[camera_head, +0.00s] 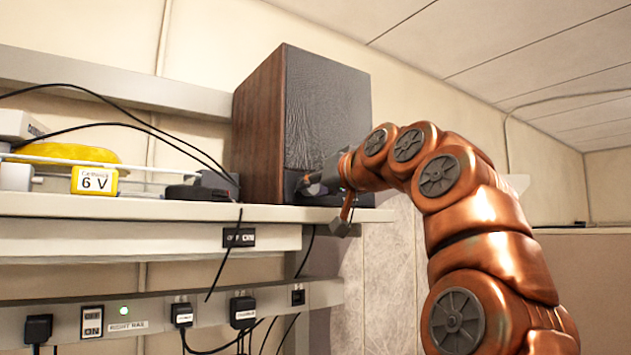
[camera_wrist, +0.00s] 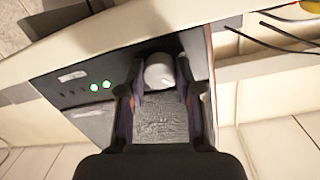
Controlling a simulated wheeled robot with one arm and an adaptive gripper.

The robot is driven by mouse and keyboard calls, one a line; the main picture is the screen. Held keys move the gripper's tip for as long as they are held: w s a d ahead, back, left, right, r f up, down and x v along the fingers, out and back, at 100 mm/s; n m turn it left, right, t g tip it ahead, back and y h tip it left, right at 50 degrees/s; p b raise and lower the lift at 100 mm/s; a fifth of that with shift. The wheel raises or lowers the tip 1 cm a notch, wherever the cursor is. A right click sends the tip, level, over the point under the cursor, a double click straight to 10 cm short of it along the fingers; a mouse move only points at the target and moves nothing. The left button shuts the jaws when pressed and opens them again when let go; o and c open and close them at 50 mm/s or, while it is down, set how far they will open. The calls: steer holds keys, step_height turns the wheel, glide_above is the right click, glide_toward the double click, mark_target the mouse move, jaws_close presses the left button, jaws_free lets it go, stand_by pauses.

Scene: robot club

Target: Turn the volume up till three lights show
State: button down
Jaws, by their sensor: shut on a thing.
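A speaker (camera_head: 327,105) with brown wood sides and a dark grille stands on the shelf. In the wrist view, its lower front panel carries a pale round volume knob (camera_wrist: 159,70). My gripper (camera_wrist: 161,76) is shut on the knob, one finger on each side. Two green lights (camera_wrist: 100,86) are lit on the panel to the left of the knob. Small dark spots beside them look unlit. In the head view, my gripper (camera_head: 308,185) reaches the speaker's lower front. There the knob and lights are hidden.
The shelf (camera_head: 150,209) holds a yellow 6 V block (camera_head: 95,181), a dark box and black cables left of the speaker. Below runs a power rail (camera_head: 155,312) with plugs, a switch and a lit green lamp. The space right of the speaker beyond my arm is open.

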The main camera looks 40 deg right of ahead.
steer(key=shift+m+y+p, duration=0.3)
steer(key=shift+m+p, duration=0.35)
steer(key=shift+m, duration=1.35)
steer(key=c, duration=1.1)
jaws_free()
steer(key=s, duration=0.8)
steer(key=s+r, duration=0.1)
steer(key=s, duration=0.3)
steer(key=shift+a, duration=0.3)
